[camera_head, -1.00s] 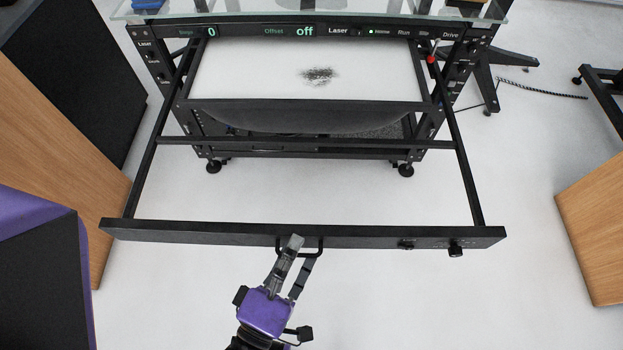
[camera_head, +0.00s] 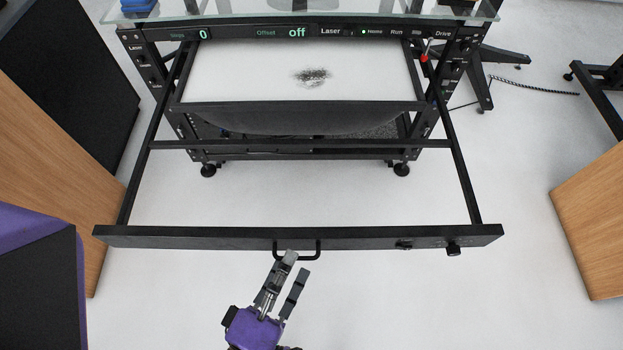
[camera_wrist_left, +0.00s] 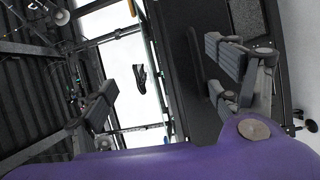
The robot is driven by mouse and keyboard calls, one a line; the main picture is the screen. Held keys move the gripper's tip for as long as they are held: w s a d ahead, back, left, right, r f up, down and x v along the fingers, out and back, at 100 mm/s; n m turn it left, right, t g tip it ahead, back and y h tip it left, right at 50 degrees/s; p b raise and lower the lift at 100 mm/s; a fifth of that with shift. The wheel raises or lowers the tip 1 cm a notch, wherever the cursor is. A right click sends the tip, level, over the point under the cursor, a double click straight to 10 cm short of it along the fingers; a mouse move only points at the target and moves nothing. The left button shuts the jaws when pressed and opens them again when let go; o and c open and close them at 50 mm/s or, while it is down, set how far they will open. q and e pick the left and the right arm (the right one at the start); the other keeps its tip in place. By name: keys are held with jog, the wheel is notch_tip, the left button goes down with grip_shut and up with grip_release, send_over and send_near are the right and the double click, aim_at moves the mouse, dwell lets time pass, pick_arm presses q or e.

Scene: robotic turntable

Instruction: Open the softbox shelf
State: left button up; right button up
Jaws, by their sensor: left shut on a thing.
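The softbox shelf's black front bar (camera_head: 180,237) stands far out from the turntable rig on two side rails. A thin black handle (camera_head: 311,258) sits at the middle of its near side. My left gripper (camera_head: 297,264), purple with grey fingers, is at this handle. One fingertip overlaps the handle's bar, the other is just below it, and a gap shows between the fingers. I take it as shut on the handle; the exact contact is unclear. My right gripper is out of view.
The rig's panel (camera_head: 330,31) reads "0" and "off". A white surface with a dark speckled patch (camera_head: 312,77) lies behind the shelf. Wooden panels (camera_head: 590,220) stand at right and left, with a purple and black block (camera_head: 40,265) at lower left. The floor around my gripper is clear.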

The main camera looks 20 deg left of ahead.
pick_arm(q)
jog(key=shift+s+r, duration=0.45)
jog(key=shift+r, duration=0.15)
jog(key=shift+s+a, duration=0.1)
jog(key=shift+s, duration=0.85)
jog(key=c, duration=1.2)
jog(key=shift+s+a+f+b, duration=0.15)
jog(key=shift+s+f+b, duration=0.25)
jog(key=shift+s, duration=0.3)
jog(key=shift+s+a+f, duration=0.1)
jog(key=shift+s, duration=0.95)
